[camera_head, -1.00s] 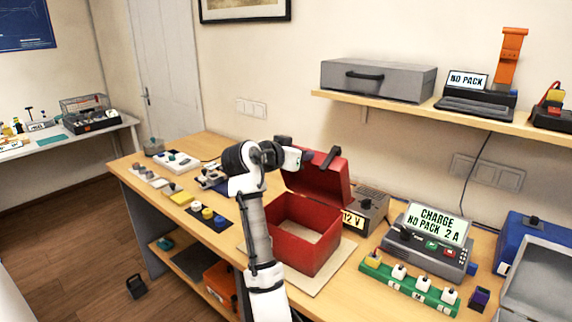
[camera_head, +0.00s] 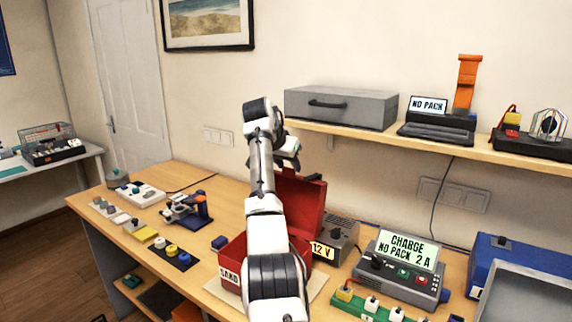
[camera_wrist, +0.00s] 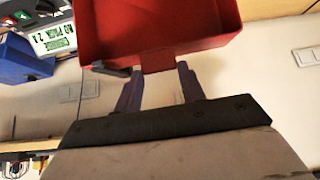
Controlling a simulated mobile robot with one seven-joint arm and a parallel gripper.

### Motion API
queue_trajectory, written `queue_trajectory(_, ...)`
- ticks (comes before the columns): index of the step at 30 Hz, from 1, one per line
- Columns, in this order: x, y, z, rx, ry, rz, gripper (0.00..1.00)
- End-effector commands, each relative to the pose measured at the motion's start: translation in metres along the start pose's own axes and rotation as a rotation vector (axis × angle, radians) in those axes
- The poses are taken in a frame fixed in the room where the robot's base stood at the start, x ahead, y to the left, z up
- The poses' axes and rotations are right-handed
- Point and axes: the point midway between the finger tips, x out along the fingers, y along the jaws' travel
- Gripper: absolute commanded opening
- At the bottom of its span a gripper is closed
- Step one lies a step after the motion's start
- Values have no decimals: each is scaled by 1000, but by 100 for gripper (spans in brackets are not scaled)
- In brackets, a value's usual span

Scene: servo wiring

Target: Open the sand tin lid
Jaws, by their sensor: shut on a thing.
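The red sand tin (camera_head: 233,262), labelled SAND, stands on the bench. Its front right part is hidden behind my arm. Its red lid (camera_head: 308,207) stands raised at the back of the tin, partly behind my arm. In the wrist view the lid (camera_wrist: 160,22) fills the top middle, and a red tab hangs from its edge between my fingers. My gripper (camera_wrist: 160,78) is shut on this tab of the lid. In the head view my fingers are mostly hidden behind the wrist.
A 12 V supply (camera_head: 338,240) stands just right of the lid, with a charger (camera_head: 400,268) beyond it. A shelf (camera_head: 440,148) with a grey case (camera_head: 340,107) is above. Small parts and a blue clamp-like tool (camera_head: 188,208) lie left of the tin.

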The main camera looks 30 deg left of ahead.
Motion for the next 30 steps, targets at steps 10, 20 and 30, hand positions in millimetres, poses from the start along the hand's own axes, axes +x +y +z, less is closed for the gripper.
queue_trajectory(10,-3,1,-4,7,-23,-3,0)
queue_trajectory(20,-3,1,-5,6,-22,-3,41)
queue_trajectory(30,0,1,-2,4,-29,-1,62)
